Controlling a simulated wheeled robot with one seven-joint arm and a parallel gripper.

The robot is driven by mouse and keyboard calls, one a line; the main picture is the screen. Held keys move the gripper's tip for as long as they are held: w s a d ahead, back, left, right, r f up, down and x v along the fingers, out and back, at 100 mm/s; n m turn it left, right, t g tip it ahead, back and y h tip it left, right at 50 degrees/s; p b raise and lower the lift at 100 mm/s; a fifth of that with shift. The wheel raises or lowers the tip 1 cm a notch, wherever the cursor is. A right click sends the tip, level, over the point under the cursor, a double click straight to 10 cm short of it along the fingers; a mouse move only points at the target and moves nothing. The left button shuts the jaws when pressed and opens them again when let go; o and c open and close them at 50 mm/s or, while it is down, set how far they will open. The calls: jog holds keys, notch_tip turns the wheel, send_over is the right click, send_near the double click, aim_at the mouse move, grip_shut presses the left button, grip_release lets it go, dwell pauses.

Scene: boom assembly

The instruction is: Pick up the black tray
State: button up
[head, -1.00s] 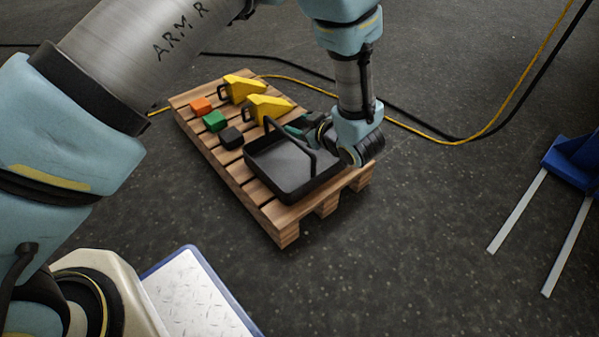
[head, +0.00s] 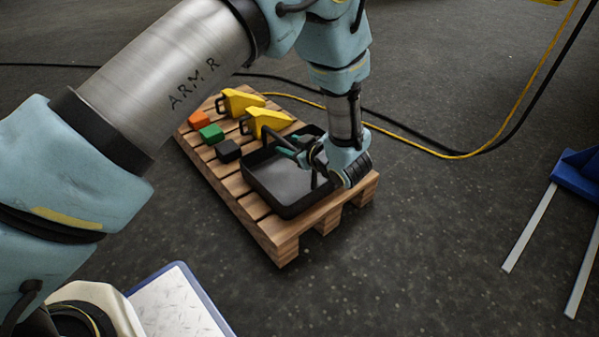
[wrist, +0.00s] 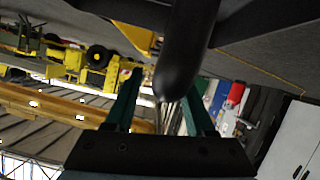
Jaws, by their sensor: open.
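The black tray (head: 272,180) lies on the front end of the wooden pallet, with a dark handle arching over it. My gripper (head: 288,147) is over the tray at its handle, pointing left and open. In the wrist view a thick dark bar (wrist: 187,55), which looks like the tray's handle, reaches down between the two green fingers of my gripper (wrist: 168,82). I cannot tell whether either finger touches it. My wrist hides part of the tray's right side and handle.
The pallet (head: 283,246) also bears an orange block (head: 200,119), a green block (head: 211,132), a black block (head: 228,150) and two yellow pieces (head: 241,101), all behind the tray. Cables (head: 440,155) lie on the floor behind. A blue forked thing (head: 578,172) stands at right.

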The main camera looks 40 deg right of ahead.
jog(key=x, duration=0.2)
jog(key=shift+w+d+f+b, duration=0.1)
jog(key=shift+w+f+b, duration=0.05)
jog(key=shift+w+b, duration=0.2)
grip_shut()
dwell(1.1)
